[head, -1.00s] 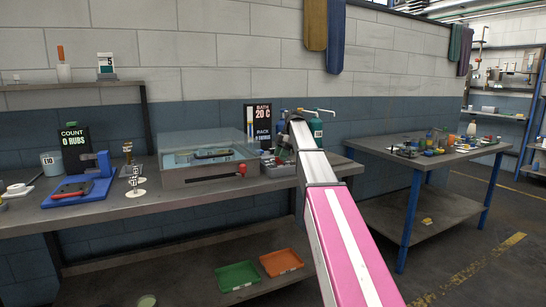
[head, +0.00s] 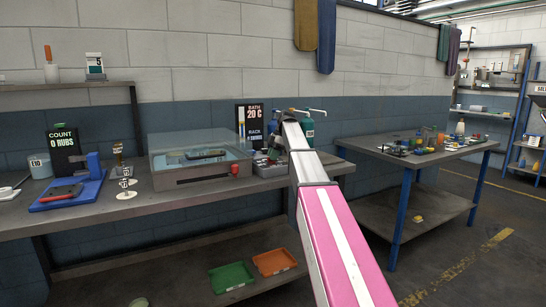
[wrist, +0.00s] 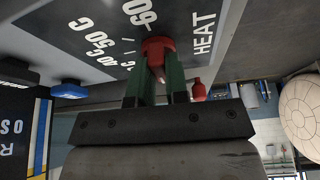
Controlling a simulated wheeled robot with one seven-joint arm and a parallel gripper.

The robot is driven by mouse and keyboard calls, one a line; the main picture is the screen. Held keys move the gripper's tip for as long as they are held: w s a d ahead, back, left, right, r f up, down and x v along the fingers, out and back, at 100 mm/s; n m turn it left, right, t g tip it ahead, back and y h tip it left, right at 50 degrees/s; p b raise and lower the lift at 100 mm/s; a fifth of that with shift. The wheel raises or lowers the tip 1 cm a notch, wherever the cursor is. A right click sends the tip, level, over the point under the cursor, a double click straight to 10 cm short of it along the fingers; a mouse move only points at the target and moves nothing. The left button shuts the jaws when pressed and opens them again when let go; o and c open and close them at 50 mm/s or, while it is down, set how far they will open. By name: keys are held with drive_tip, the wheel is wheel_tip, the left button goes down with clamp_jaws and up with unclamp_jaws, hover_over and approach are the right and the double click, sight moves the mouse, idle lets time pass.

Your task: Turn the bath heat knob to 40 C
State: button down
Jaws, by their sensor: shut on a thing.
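The red heat knob (wrist: 158,46) sits on a dark panel marked HEAT in the wrist view, with the 50 C and 60 marks beside it and a lower mark further left. My gripper (wrist: 159,62) has its two green fingers closed around this knob. The fingers hide part of the knob, and I cannot tell which mark it points at. In the head view my arm reaches to the bench right of the dye bath (head: 205,178), and my fingertips cannot be made out there. The display (head: 250,124) behind reads BATH 20 C.
A red knob (head: 234,170) juts from the bath's front right. Blue and green bottles (head: 307,129) stand close behind my arm. A count display (head: 64,150) and a blue stand (head: 78,188) are at the left. A second table (head: 420,160) stands at the right.

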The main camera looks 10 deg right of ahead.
drive_tip(key=m, duration=0.1)
drive_tip(key=m+t, duration=0.1)
drive_tip(key=m, duration=0.2)
drive_tip(key=shift+s+a+f+t, duration=0.15)
drive_tip(key=shift+s+f+t, duration=0.05)
drive_tip(key=shift+s+t, duration=0.1)
drive_tip(key=m+t, duration=0.1)
drive_tip(key=m, duration=0.3)
drive_tip(key=shift+m+t, duration=0.4)
drive_tip(key=m+t+h, duration=0.1)
drive_tip(key=m, duration=0.3)
drive_tip(key=shift+a, duration=0.15)
drive_tip(key=shift+m+t+h, duration=0.4)
drive_tip(key=shift+m+h, duration=0.4)
drive_tip(key=shift+m, duration=1.1)
drive_tip(key=c, duration=1.1)
unclamp_jaws()
